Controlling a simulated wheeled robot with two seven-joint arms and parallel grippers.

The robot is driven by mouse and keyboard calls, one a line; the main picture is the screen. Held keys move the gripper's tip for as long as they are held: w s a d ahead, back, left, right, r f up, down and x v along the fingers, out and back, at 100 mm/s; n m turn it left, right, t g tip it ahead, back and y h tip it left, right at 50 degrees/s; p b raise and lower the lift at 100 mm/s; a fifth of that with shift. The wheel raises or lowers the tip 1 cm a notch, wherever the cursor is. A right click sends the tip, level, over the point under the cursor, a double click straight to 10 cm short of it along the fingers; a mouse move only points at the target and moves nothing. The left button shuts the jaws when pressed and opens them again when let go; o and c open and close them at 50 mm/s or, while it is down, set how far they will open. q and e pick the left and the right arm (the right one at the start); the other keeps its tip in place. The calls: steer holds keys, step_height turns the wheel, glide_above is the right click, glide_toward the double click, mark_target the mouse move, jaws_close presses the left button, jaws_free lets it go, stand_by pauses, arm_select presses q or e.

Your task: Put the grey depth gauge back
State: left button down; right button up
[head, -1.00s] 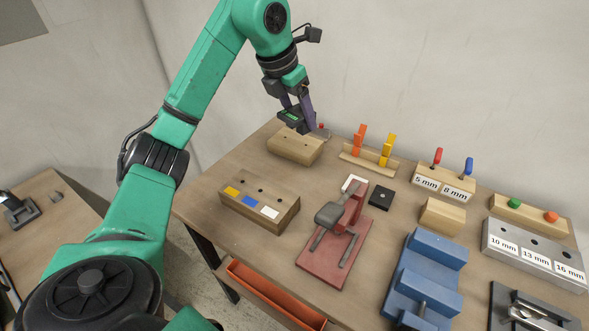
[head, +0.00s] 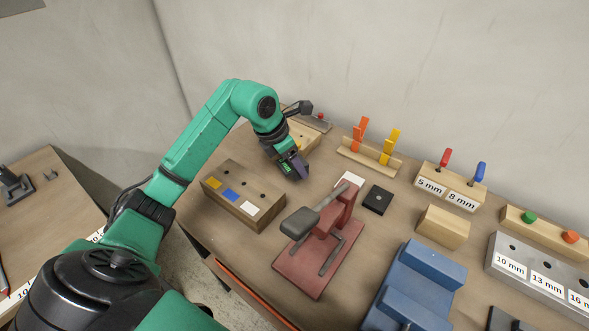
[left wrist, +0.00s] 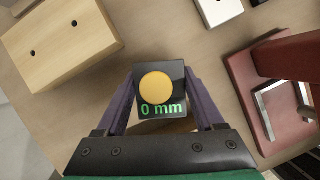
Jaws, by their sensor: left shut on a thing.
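My left gripper (head: 297,173) (left wrist: 160,92) is shut on a small dark box with a yellow round button and a green "0 mm" reading (left wrist: 160,90), which looks like the depth gauge. In the head view it is mostly hidden by the fingers; its green display (head: 285,168) shows. The gripper is over the table between the pale wooden block (head: 303,137) and the red stand (head: 318,262). The pale block, with two holes, also shows at upper left in the left wrist view (left wrist: 62,42). My right gripper is out of view.
A brown block with yellow, blue and white marks (head: 226,206) stands left of the red stand. A black square piece (head: 377,199), an orange-and-yellow clip rack (head: 369,158), a blue fixture (head: 418,283) and a wooden block (head: 443,228) stand to the right.

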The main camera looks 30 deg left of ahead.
mark_target(294, 171)
arm_select(q)
step_height(294, 171, down, 3)
steer(key=shift+s+r, duration=0.1)
steer(key=shift+s, duration=0.05)
steer(key=shift+c, duration=1.8)
jaws_free()
steer(key=shift+f, duration=0.2)
steer(key=o, duration=0.4)
steer(key=shift+c, duration=0.2)
steer(key=shift+r, duration=0.15)
steer(key=shift+a+r, duration=0.1)
steer(key=shift+r, duration=0.15)
steer(key=b+v, duration=0.1)
steer(key=v, duration=1)
steer(key=shift+s+r, duration=0.15)
steer(key=shift+r, duration=0.1)
